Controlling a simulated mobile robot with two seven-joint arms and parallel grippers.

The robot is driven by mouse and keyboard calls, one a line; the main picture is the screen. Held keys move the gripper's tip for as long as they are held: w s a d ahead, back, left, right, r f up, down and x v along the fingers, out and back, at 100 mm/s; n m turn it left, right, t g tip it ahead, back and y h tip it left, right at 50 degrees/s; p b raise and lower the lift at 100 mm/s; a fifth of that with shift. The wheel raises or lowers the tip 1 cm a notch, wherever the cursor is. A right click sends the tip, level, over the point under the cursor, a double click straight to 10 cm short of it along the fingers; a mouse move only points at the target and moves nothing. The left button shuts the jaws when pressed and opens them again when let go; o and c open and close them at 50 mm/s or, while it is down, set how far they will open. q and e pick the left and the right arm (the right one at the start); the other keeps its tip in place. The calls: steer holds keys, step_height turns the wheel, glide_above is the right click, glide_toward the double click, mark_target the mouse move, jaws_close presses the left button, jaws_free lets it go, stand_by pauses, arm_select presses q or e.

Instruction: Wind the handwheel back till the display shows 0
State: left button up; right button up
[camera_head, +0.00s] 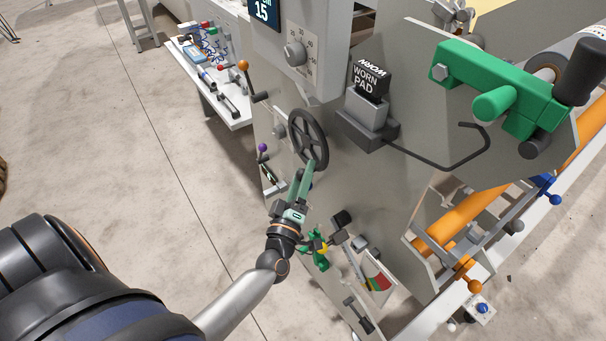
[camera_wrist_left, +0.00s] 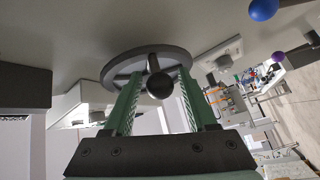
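The dark handwheel (camera_head: 295,124) is mounted on the side of the grey machine frame. It also shows at the top centre of the left wrist view (camera_wrist_left: 112,72). A dark round knob (camera_wrist_left: 160,87) stands out from it toward the wrist camera. My left gripper (camera_head: 306,168) has its green fingertips at the wheel's lower rim. In the left wrist view its two fingers are spread, one on each side of the knob, with visible gaps. My right gripper is not seen.
Beside the wheel are a block marked WORN PAD (camera_head: 370,83) and a bent dark rod (camera_head: 450,165). A grey dial (camera_head: 295,54) sits above. A purple-knobbed lever (camera_head: 263,148) is at left, near a tool shelf (camera_head: 236,118). The floor at left is clear.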

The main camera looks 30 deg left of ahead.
arm_select(q)
jaws_close()
stand_by(1.1)
